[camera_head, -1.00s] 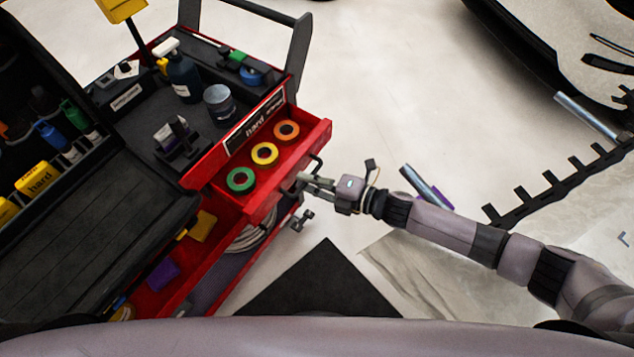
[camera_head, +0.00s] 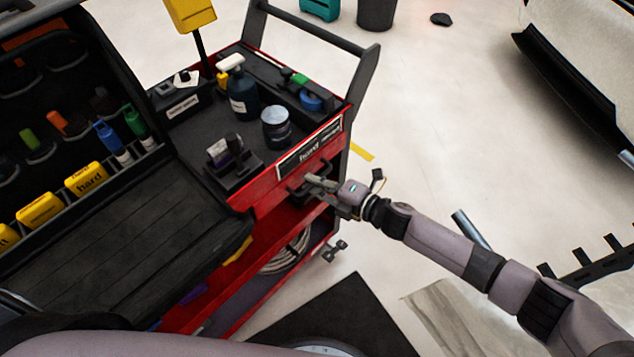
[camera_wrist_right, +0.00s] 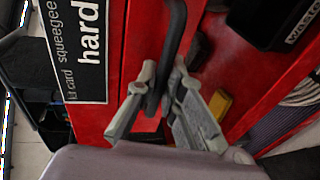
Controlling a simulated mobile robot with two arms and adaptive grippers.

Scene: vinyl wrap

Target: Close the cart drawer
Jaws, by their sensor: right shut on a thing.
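The red cart (camera_head: 341,113) stands left of centre in the head view. Its drawer front (camera_head: 272,197) sits below the black label panel (camera_head: 308,155) and looks flush or nearly flush with it; no drawer interior shows. My right gripper (camera_head: 312,183) is at the drawer's black handle (camera_head: 294,190). In the right wrist view, its two fingers (camera_wrist_right: 164,78) are shut around the handle bar (camera_wrist_right: 176,30), in front of the red drawer front (camera_wrist_right: 142,35). The tape rolls inside the drawer are hidden. My left gripper is not in view.
The cart top holds a dark bottle (camera_head: 241,96), a jar (camera_head: 276,127) and small tools. An open black case (camera_head: 110,235) stands at the left. A lower shelf holds coiled hose (camera_head: 287,255). Free floor lies right of the cart; a vehicle (camera_head: 590,65) stands at upper right.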

